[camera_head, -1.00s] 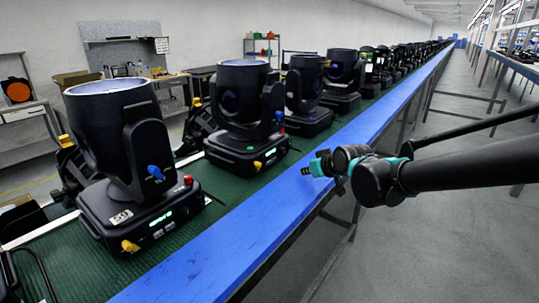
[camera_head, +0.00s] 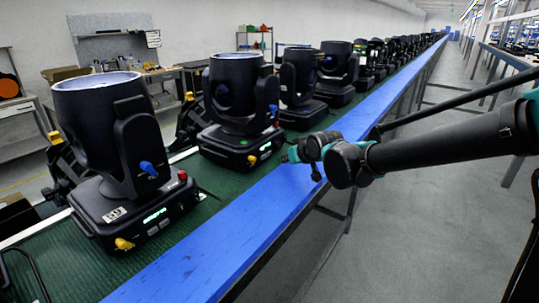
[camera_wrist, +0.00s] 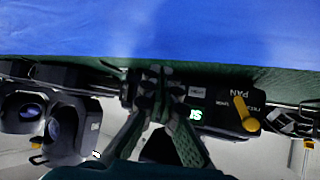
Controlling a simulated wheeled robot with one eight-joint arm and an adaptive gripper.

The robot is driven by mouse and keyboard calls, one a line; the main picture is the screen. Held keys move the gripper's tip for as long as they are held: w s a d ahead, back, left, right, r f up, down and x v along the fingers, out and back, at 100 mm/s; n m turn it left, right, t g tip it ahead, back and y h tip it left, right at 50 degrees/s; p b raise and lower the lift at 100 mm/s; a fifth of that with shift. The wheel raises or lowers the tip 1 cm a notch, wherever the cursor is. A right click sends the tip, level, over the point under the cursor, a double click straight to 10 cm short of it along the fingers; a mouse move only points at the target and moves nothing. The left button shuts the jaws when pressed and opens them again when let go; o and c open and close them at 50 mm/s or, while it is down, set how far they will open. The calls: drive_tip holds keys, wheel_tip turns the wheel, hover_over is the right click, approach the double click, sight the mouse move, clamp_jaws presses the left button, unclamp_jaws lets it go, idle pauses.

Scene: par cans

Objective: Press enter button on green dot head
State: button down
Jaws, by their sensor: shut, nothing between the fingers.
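The head with the green dot (camera_head: 244,142) is the second black moving head (camera_head: 235,95) in the row, upright on the green belt. Its base front carries a yellow knob (camera_head: 252,158) and buttons too small to tell apart in the head view. My gripper (camera_head: 288,156) is shut and empty, to the right of that base near the belt edge. In the wrist view, upside down, my gripper (camera_wrist: 158,82) is in front of a base panel with a lit green display (camera_wrist: 196,114) and a yellow knob (camera_wrist: 245,114). My fingers hide part of this panel, and I cannot pick out the enter button.
A blue rail (camera_head: 220,255) runs along the belt's right side, below my arm. A nearer moving head (camera_head: 105,140) with a lit display stands at left. Several more heads recede behind. The grey aisle floor (camera_head: 420,240) at right is clear.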

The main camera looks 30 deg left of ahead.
sight(270, 156)
drive_tip(key=shift+w+a, duration=0.1)
drive_tip(key=shift+a, duration=1.65)
drive_tip(key=shift+a, duration=0.1)
drive_tip(key=shift+a, duration=0.3)
drive_tip(key=shift+w+a, duration=0.1)
drive_tip(key=shift+a, duration=0.25)
idle(0.8)
drive_tip(key=shift+d, duration=0.75)
drive_tip(key=shift+d, duration=0.1)
drive_tip(key=shift+s+d, duration=0.15)
drive_tip(key=shift+d, duration=1.1)
drive_tip(key=shift+s+d, duration=0.15)
drive_tip(key=shift+d, duration=1.05)
